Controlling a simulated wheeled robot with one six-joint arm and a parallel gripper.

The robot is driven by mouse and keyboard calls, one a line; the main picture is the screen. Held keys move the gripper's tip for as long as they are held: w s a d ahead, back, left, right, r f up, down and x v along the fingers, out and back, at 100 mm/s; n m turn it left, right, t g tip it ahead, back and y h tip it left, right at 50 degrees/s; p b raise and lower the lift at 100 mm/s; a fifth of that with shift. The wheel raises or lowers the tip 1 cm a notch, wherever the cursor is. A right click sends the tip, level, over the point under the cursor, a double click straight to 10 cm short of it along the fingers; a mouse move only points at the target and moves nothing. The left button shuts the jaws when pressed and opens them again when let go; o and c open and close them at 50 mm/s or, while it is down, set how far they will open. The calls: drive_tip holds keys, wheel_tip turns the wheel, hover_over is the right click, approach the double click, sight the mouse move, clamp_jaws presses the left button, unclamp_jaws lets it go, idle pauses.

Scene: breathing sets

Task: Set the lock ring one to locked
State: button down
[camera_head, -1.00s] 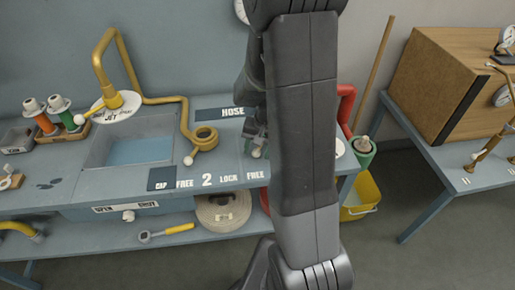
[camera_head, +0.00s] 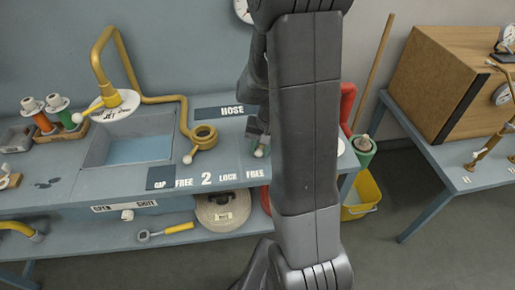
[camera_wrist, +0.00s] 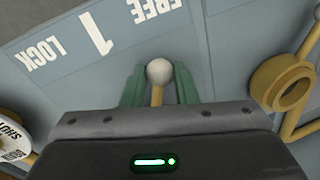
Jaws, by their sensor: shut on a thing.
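Lock ring one's lever shows as a short yellow-brown stem with a white ball knob (camera_wrist: 160,72) in the wrist view. My gripper (camera_wrist: 160,92) has its green fingers on both sides of the stem, shut on it, with the ball just beyond the tips. The knob lies on the FREE side (camera_wrist: 150,10) of the plate marked 1 (camera_wrist: 95,33). The LOCK word (camera_wrist: 45,52) is to the left. The ring body is hidden under my gripper. In the head view, my arm covers much of this spot, and a white ball (camera_head: 261,151) shows by the fingers.
Lock ring two (camera_head: 203,136), brass with a white-ball lever, stands left of my gripper in the head view. A sink (camera_head: 132,150) with a yellow pipe (camera_head: 160,99) lies farther left. A red pipe (camera_head: 347,103) rises just right of my arm.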

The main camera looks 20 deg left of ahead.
drive_tip(key=d+n+b, duration=0.1)
drive_tip(key=w+d+n, duration=0.1)
drive_tip(key=d+n, duration=0.1)
drive_tip(key=shift+f+g+b, duration=0.1)
drive_tip(key=shift+g+b, duration=0.2)
drive_tip(key=shift+b, duration=0.05)
drive_tip(key=shift+w+d+n+b, duration=0.35)
drive_tip(key=shift+d+n, duration=0.3)
drive_tip(key=shift+n, duration=0.35)
drive_tip(key=d+n, duration=0.1)
drive_tip(key=w+n, duration=0.1)
drive_tip(key=shift+w+d+n+g+h, duration=0.25)
drive_tip(key=shift+d+n+g+h, duration=0.05)
drive_tip(key=shift+d+h, duration=0.1)
drive_tip(key=shift+w+d+n+b, duration=0.2)
drive_tip(key=shift+w+d+n, duration=0.15)
drive_tip(key=shift+w+n, duration=0.3)
drive_tip(key=shift+w+d+n+b, duration=0.2)
drive_tip(key=shift+w+d+n, duration=0.2)
drive_tip(key=shift+n, duration=0.45)
drive_tip(key=c, duration=1.1)
unclamp_jaws()
drive_tip(key=shift+c, duration=0.2)
wheel_tip(320, 180, up, 14)
drive_tip(key=w, duration=0.2)
drive_tip(key=shift+w+d, duration=0.25)
drive_tip(key=shift+d, duration=0.15)
